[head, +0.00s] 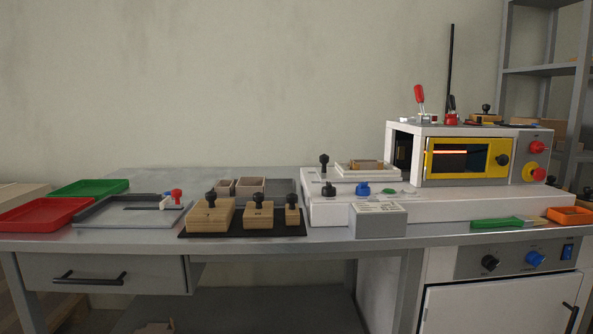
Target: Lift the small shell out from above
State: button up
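Two open-topped, pinkish-beige box shells stand near the back of the bench, behind the wooden blocks. The smaller one (225,188) is on the left and looks like the small shell. The larger shell (251,188) is just to its right. The lower fronts of both are partly hidden by the wooden blocks and their black knobs. My gripper is not in this view.
Knobbed wooden blocks (211,218) stand on a black mat (302,232) in front of the shells. A white machine (480,203) with a yellow-framed oven stands right. Space above the shells is clear.

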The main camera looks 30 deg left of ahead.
aim_at(355, 164)
jog(key=u, duration=1.05)
jog(key=i, duration=0.25)
jog(key=u, duration=0.05)
